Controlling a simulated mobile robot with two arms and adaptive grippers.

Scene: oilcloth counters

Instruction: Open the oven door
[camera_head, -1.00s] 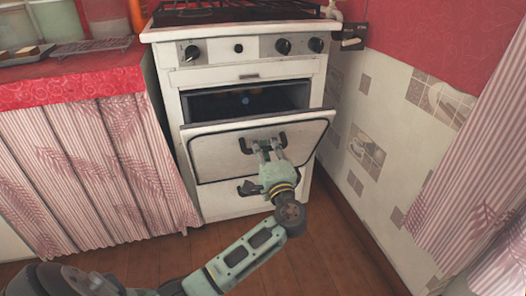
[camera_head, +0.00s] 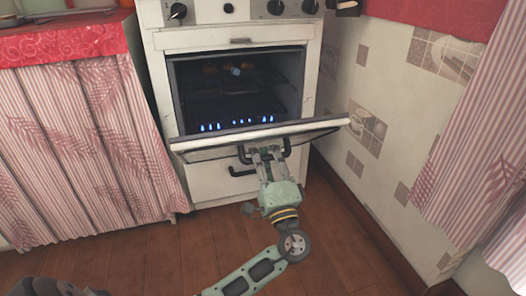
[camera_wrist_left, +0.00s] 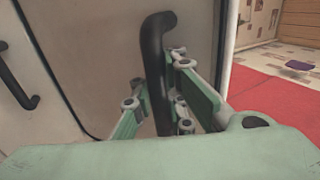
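The white oven (camera_head: 240,40) stands against the back wall, with its door (camera_head: 258,133) tilted far forward and down. The dark cavity shows a rack and a row of blue flames at the bottom. My left gripper (camera_head: 264,152) is at the black door handle (camera_head: 284,150), below the door's top edge. In the left wrist view the fingers (camera_wrist_left: 160,105) sit on both sides of the handle (camera_wrist_left: 155,65) and look closed around it; the fingertips are partly hidden behind it. My right gripper is not in view.
A lower drawer with its own black handle (camera_head: 243,171) sits under the door. A curtained counter (camera_head: 80,140) stands close on the left. A tiled wall (camera_head: 375,130) is on the right. The wooden floor (camera_head: 180,255) in front is clear.

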